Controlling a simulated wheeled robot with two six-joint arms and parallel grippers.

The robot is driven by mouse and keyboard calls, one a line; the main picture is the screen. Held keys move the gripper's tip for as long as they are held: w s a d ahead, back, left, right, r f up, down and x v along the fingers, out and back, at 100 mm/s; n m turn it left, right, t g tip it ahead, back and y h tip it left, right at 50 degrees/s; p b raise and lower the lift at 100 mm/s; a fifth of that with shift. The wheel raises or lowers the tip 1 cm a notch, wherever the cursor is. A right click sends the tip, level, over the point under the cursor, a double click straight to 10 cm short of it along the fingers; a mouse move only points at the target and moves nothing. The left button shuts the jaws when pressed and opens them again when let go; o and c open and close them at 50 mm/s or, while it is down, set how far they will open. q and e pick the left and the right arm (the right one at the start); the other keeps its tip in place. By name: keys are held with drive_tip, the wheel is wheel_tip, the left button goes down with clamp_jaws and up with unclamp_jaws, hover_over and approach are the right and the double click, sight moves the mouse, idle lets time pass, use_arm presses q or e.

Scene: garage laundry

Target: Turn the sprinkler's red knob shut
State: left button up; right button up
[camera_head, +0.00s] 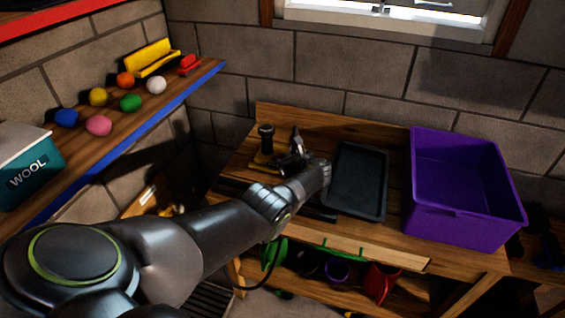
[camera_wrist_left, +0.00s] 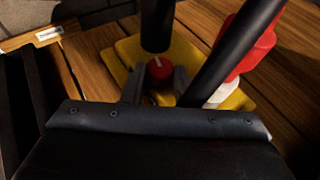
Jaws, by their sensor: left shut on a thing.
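The sprinkler (camera_head: 266,136) stands on the wooden bench, with a dark upright post and a yellow base (camera_head: 262,160). In the left wrist view its yellow base (camera_wrist_left: 135,50) and dark post (camera_wrist_left: 157,25) show close up. The red knob (camera_wrist_left: 160,69), with a pale line on its face, sits low at the post. My left gripper (camera_head: 292,160) is beside the sprinkler in the head view. In the left wrist view its fingers (camera_wrist_left: 158,84) are on either side of the knob, shut on it. In the head view the knob is hidden. My right gripper is not in view.
A dark tray (camera_head: 357,203) lies right of my left gripper, and a purple bin (camera_head: 506,198) stands beyond it. A shelf (camera_head: 150,112) with several coloured balls is at left. In the wrist view, a dark bar and a red-and-white part (camera_wrist_left: 258,48) stand right of the knob.

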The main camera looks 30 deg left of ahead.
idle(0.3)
use_arm(q)
drive_tip(key=o, duration=0.7)
